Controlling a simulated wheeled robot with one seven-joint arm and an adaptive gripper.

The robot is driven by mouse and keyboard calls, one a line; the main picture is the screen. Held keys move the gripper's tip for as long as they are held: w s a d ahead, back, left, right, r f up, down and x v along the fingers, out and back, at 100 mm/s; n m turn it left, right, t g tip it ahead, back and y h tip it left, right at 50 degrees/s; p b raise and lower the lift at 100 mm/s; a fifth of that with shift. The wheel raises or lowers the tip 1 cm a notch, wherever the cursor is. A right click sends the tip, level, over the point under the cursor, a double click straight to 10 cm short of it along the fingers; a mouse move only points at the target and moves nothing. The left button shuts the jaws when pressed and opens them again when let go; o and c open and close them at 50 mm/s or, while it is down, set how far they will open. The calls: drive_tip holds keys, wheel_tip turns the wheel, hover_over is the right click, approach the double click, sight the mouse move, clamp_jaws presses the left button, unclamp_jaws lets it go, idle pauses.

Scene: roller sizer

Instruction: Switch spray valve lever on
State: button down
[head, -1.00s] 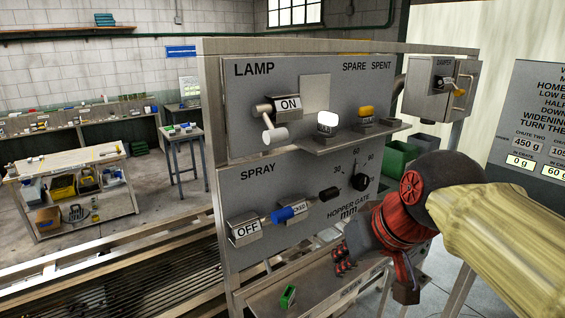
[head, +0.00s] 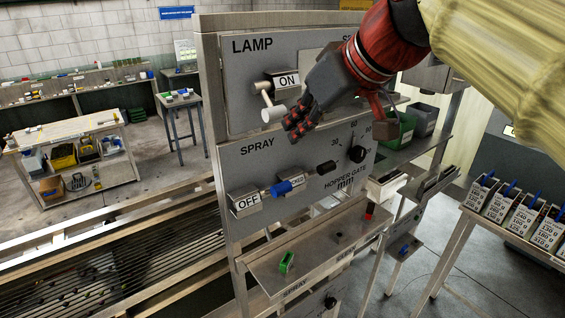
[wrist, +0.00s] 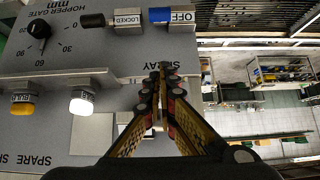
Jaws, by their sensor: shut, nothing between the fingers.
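The spray valve lever has a blue handle (head: 281,188) and stands by a metal block reading OFF (head: 244,203), under the word SPRAY on the grey panel. In the wrist view the blue handle (wrist: 159,15) shows beside the OFF label (wrist: 182,15) at the top. My gripper (head: 297,129) is shut and empty. In the head view it appears above and slightly right of the blue handle, in front of the panel. In the wrist view its fingertips (wrist: 165,70) are together, below the OFF block and apart from the lever.
A black handle (head: 327,167) with a LOCKED block is just right of the spray lever. The lamp lever (head: 272,113), reading ON, is close to my fingers. A shelf (head: 320,255) juts out below.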

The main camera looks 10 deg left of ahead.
drive_tip(key=p, duration=0.2)
hover_over(282, 183)
drive_tip(key=w+a, duration=0.2)
wheel_tip(282, 183, down, 8)
drive_tip(key=shift+s+d+r, duration=0.1)
drive_tip(key=shift+s+r, duration=0.05)
drive_tip(key=shift+r, duration=0.1)
drive_tip(key=shift+s+d+f+p, duration=0.2)
drive_tip(key=shift+s+d+f, duration=0.2)
drive_tip(key=shift+f, duration=0.2)
drive_tip(key=shift+s+d+f+p, duration=0.2)
drive_tip(key=shift+s+d+f, duration=0.15)
drive_tip(key=shift+f, duration=0.2)
drive_tip(key=shift+d+f, duration=0.1)
drive_tip(key=shift+f, duration=0.1)
drive_tip(key=shift+w+f, duration=0.1)
drive_tip(key=shift+f, duration=0.15)
drive_tip(key=shift+f+b, duration=0.2)
drive_tip(key=shift+b, duration=0.4)
